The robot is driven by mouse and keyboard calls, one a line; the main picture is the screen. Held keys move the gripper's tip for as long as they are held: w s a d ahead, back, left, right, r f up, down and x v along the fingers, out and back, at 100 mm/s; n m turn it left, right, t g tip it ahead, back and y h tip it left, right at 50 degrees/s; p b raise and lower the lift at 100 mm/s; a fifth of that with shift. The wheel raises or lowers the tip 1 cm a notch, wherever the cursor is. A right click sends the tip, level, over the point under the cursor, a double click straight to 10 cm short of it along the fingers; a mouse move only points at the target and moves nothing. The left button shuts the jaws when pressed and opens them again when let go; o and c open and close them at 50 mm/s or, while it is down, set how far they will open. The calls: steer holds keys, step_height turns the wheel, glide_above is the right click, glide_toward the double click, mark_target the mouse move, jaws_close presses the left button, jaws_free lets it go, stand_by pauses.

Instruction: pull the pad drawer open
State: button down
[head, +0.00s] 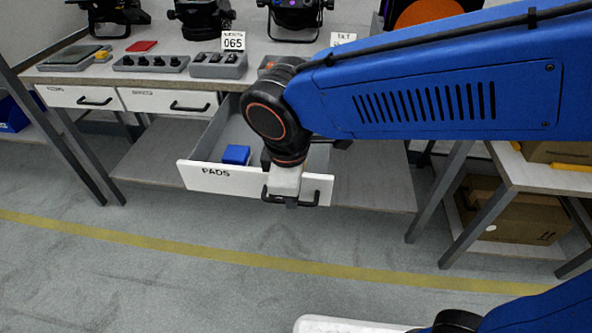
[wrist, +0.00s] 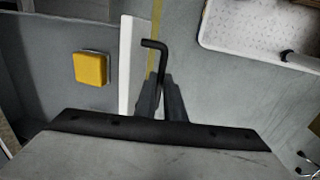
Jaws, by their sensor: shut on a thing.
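The pad drawer (head: 219,177), with a white front marked PADS, is pulled well out from under the bench in the head view. Its white front shows edge-on in the wrist view (wrist: 131,60). My gripper (head: 291,203) is at the drawer front and shut on its black bar handle (wrist: 156,45). The fingers (wrist: 161,90) close around the bar in the wrist view, with one bent end showing beyond them. A blue block (head: 236,154) lies in the drawer. A yellow block (wrist: 91,68) lies inside in the wrist view. My arm hides part of the drawer.
Two drawers, one at the far left (head: 75,98) and one beside it (head: 150,100), are shut. The bench top (head: 200,47) carries lamps and control boxes. A cardboard box (head: 515,215) sits on a low shelf at right. The floor (head: 200,285) before the drawer is clear.

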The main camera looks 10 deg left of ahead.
steer(key=s, duration=0.7)
steer(key=shift+s, duration=0.15)
steer(key=c, duration=1.8)
jaws_free()
steer(key=shift+c, duration=0.2)
steer(key=s+r, duration=0.3)
steer(key=r, duration=1.4)
steer(key=shift+d, duration=0.1)
